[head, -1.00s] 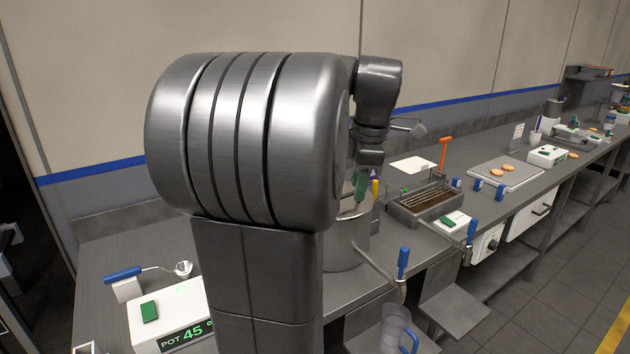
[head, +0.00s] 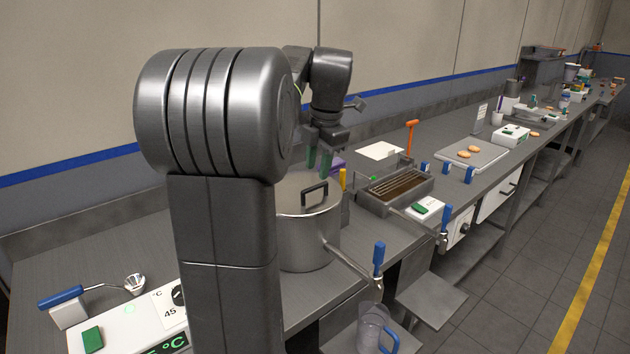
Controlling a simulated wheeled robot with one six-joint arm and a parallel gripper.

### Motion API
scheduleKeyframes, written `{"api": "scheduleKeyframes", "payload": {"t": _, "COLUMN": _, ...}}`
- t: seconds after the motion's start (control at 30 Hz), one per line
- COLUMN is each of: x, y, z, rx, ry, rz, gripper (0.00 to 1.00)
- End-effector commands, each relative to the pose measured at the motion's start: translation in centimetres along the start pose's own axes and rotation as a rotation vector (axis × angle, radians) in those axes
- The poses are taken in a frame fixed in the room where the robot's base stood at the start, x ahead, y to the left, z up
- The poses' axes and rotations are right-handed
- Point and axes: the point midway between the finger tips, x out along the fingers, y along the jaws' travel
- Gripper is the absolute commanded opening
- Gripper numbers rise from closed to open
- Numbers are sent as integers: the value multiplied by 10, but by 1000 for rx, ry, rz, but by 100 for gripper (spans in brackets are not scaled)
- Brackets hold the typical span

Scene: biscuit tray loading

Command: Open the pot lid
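The steel pot (head: 308,243) stands on the counter, right of my arm in the head view. Its steel lid (head: 291,194) lies across the top, with a black loop handle (head: 316,191) on it. My arm hides the left part of the pot and lid. My gripper (head: 319,160) is above and slightly behind the handle in the picture. Its two green fingers point down, with a gap between them and nothing visible in it. They look clear of the handle.
A tap with a blue lever (head: 378,259) juts from the pot, above a clear jug (head: 373,325). A yellow-handled item (head: 343,181) and a grated metal tray (head: 430,181) stand right of the pot.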

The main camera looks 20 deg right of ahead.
Motion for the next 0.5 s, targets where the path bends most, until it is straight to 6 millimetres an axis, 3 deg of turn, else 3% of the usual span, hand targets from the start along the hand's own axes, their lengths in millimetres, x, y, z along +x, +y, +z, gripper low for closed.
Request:
{"api": "scheduleKeyframes", "payload": {"t": 0.2, "x": 35, "y": 0, "z": 0, "rx": 0, "ry": 2, "rz": -2, "gripper": 32}}
{"api": "scheduleKeyframes", "payload": {"t": 0.5, "x": 47, "y": 0, "z": 0, "rx": 0, "ry": -1, "rz": 1, "gripper": 32}}
